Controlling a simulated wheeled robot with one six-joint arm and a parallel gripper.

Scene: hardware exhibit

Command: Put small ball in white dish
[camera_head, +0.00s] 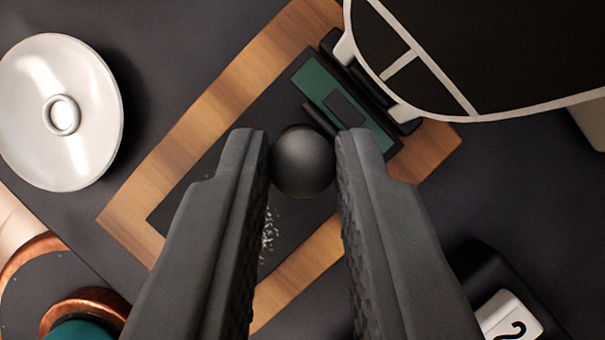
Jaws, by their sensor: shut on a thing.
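A small dark grey ball (303,162) sits between the tips of my gripper (302,165). Both fingers reach up from the bottom of the picture and are shut on the ball. A round, glossy white disc (92,130) with a small raised ring at its centre lies at the upper left, apart from my gripper. It may be the white dish or a lid; I cannot tell which.
A wood-framed dark board (198,120) lies below my gripper, with a green item (325,90) on it. A large white-rimmed dark object (460,62) fills the upper right. A copper-rimmed item (88,305) is at lower left, a white block (508,318) at lower right.

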